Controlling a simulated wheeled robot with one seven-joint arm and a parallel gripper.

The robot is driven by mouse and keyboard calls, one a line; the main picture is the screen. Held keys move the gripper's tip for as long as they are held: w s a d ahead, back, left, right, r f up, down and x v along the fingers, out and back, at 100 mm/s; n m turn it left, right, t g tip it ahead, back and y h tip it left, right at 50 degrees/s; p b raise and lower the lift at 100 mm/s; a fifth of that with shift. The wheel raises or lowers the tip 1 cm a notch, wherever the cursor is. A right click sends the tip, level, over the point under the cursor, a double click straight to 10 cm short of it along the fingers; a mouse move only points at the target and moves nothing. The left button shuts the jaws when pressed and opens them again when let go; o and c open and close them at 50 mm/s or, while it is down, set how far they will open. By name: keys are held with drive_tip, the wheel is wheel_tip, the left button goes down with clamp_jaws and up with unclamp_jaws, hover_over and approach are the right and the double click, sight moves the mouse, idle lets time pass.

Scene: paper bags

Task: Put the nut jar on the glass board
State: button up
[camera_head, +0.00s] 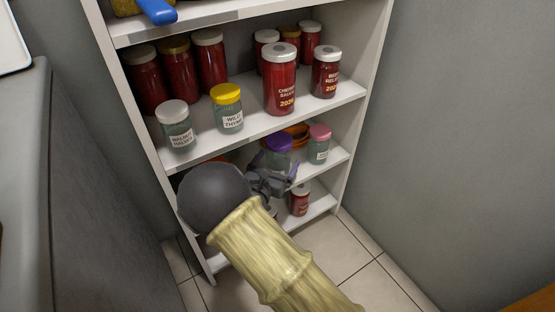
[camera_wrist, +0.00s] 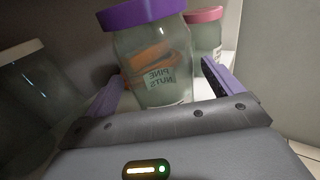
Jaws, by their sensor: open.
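A glass jar with a purple lid (camera_head: 279,145) stands on the third shelf. In the wrist view this jar (camera_wrist: 152,55) is large and upright, with a pine nuts label reading reversed. My gripper (camera_head: 276,180) is at the front of that shelf, partly hidden by my arm. In the wrist view my open gripper (camera_wrist: 161,84) has one purple finger on each side of the jar's lower part. I cannot tell whether either finger touches it. No glass board can be made out in either view.
A pink-lidded jar (camera_head: 319,145) stands just right of the purple-lidded one, with orange dishes (camera_head: 298,131) behind. A walnut halves jar (camera_head: 175,127), a yellow-lidded jar (camera_head: 228,108) and several red jars fill the shelf above. A low red jar (camera_head: 299,201) stands below.

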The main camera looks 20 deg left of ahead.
drive_tip(key=s+a+p, duration=0.1)
drive_tip(key=s+p, duration=0.3)
drive_tip(key=s, duration=0.7)
idle(0.4)
drive_tip(key=d+r+m+g+h, duration=0.1)
drive_tip(key=d+m+g+h, duration=0.45)
drive_tip(key=d, duration=0.65)
drive_tip(key=d+r+m+g+h, duration=0.25)
drive_tip(key=d+m+g, duration=0.45)
drive_tip(key=d, duration=0.5)
drive_tip(key=s+d+r+m+g+y, duration=0.1)
drive_tip(key=s+d+r+m+y, duration=0.2)
drive_tip(key=m, duration=0.8)
drive_tip(key=s+d+r+m+g+y, duration=0.2)
drive_tip(key=s+d+m+y, duration=0.3)
drive_tip(key=d+m, duration=0.3)
drive_tip(key=r+m+y, duration=0.1)
drive_tip(key=m, duration=0.2)
drive_tip(key=shift+r+y, duration=0.15)
drive_tip(key=shift+y, duration=0.25)
